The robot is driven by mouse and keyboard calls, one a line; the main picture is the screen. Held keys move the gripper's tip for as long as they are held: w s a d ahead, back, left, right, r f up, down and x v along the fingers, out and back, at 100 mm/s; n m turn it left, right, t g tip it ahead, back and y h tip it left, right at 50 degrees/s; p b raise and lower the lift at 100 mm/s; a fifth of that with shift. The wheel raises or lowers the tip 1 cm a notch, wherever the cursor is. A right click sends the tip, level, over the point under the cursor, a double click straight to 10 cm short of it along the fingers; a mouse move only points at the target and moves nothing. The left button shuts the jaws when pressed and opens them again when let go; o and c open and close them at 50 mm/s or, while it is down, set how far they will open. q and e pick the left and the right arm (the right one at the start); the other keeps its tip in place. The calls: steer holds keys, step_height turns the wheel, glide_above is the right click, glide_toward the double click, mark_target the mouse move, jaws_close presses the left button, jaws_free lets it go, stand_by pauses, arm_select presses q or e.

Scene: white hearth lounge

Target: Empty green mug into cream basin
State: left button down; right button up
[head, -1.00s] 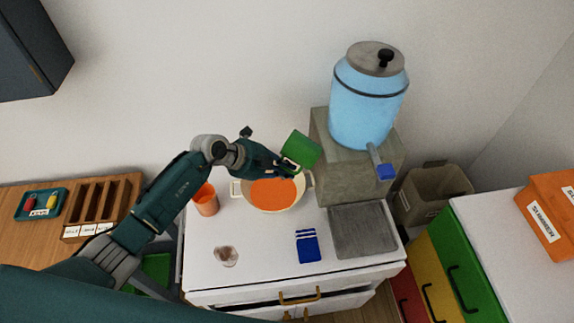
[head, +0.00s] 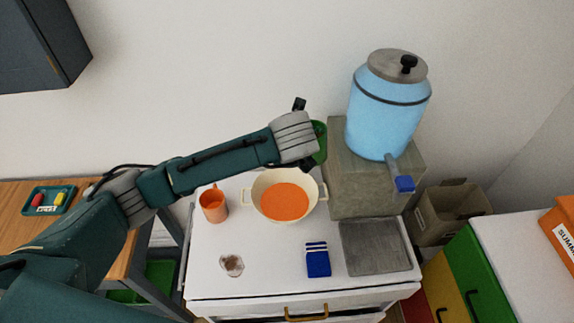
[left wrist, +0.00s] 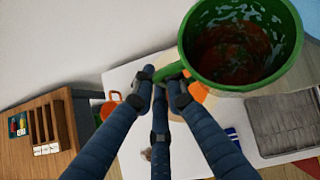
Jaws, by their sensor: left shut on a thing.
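The green mug (head: 320,143) is in my left gripper, raised behind and to the right of the cream basin (head: 259,183). My wrist hides most of it in the head view. In the left wrist view the mug (left wrist: 238,88) turns its mouth to the camera. Its inside shows a dark reddish coating with pale specks; I cannot tell how much liquid is in it. My left gripper (left wrist: 166,80) is shut on its handle. The basin stands on the white counter and holds orange liquid (head: 285,201). My right gripper is not in view.
An orange mug (head: 213,206) stands left of the basin. A small glass (head: 231,265), a blue cloth (head: 317,261) and a grey tray (head: 376,247) are on the counter (head: 275,265). A blue dispenser (head: 388,105) stands on a stone block (head: 368,185) to the right.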

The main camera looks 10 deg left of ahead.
arm_select(q)
steer(key=shift+w+a+r+y+b, duration=0.1)
steer(key=shift+a+r+y+b, duration=0.25)
steer(key=shift+r+y+b, duration=0.4)
steer(key=shift+r, duration=0.1)
steer(key=shift+r, duration=2)
